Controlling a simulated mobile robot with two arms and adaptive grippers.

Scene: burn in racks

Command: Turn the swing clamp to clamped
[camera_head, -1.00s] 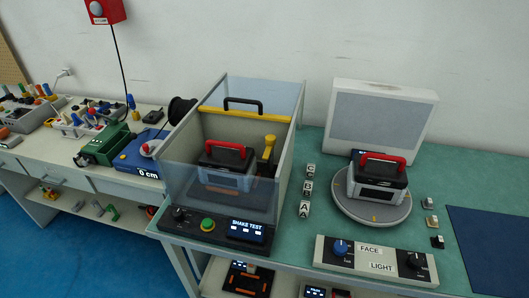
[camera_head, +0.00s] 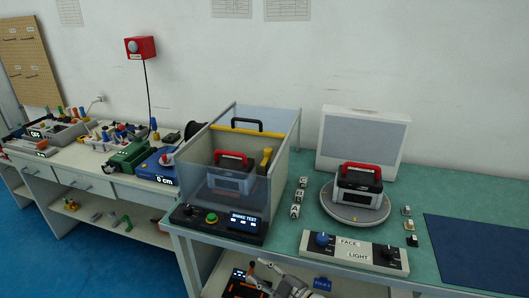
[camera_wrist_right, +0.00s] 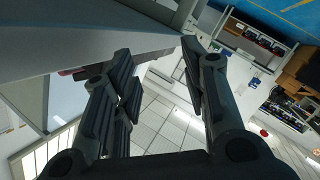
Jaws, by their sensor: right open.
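The yellow swing clamp (camera_head: 265,160) stands inside the clear-walled shake test box (camera_head: 283,165), at the right of a grey device with a red handle (camera_head: 232,174). The clamp is small in the head view, and I cannot tell whether its arm bears on the device. My right gripper (camera_head: 259,274) is at the bottom edge of the head view, in front of and below the bench edge, well away from the clamp. In the right wrist view my right gripper (camera_wrist_right: 158,64) is open, with nothing between its fingers. My left gripper is not in view.
The control panel (camera_head: 218,222) with a green button stands before the box. A yellow-edged lid with a black handle (camera_head: 246,125) tops it. To the right are a turntable (camera_head: 353,214) with a similar device and a FACE/LIGHT panel (camera_head: 353,252). The bench edge lies above my gripper.

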